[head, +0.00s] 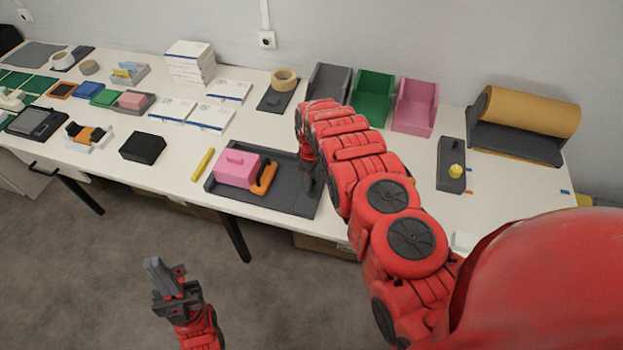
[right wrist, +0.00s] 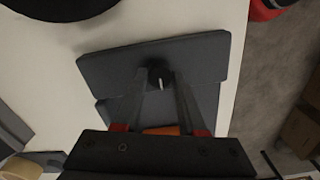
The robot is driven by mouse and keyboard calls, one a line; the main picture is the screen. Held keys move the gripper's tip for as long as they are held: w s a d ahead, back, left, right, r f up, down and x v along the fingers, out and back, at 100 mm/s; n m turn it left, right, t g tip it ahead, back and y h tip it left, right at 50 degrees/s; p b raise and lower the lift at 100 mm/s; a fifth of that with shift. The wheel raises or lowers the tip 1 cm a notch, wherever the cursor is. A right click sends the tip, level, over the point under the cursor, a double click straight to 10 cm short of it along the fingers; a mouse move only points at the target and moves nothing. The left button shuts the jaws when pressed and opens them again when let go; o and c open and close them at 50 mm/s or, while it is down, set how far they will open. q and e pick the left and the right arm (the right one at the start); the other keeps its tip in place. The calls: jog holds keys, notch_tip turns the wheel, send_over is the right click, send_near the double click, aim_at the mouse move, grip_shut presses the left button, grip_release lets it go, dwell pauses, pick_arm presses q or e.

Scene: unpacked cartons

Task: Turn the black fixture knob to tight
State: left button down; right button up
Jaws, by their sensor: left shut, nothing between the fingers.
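The fixture is a dark grey tray-like plate (head: 285,196) on the table, with a pink block (head: 236,168) and an orange piece (head: 264,178) on its left part. In the right wrist view the plate (right wrist: 205,57) carries the black knob (right wrist: 158,76), which has a white pointer mark. My right gripper (right wrist: 160,72) is over the plate, its two fingers apart on either side of the knob. Contact with the knob is unclear. In the head view my right arm and gripper largely hide the knob. My left gripper (head: 165,270) is shut and empty, in front of the table above the floor.
A yellow marker (head: 203,165) and a black box (head: 143,148) lie left of the fixture. Grey, green and pink bins (head: 415,107) stand behind my right arm. A dark box with a yellow button (head: 451,166) is to the right. The table's front edge is close to the fixture.

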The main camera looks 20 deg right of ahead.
grip_shut()
jog(key=shift+f, duration=0.1)
jog(key=m+b, duration=0.2)
jog(key=m, duration=0.1)
jog(key=shift+m+b, duration=0.3)
jog(key=shift+m, duration=0.1)
jog(key=m+b, duration=0.2)
jog(key=m, duration=0.2)
jog(key=m+b, duration=0.1)
jog(key=m, duration=0.9)
dwell(0.5)
jog(key=o, duration=0.5)
grip_release()
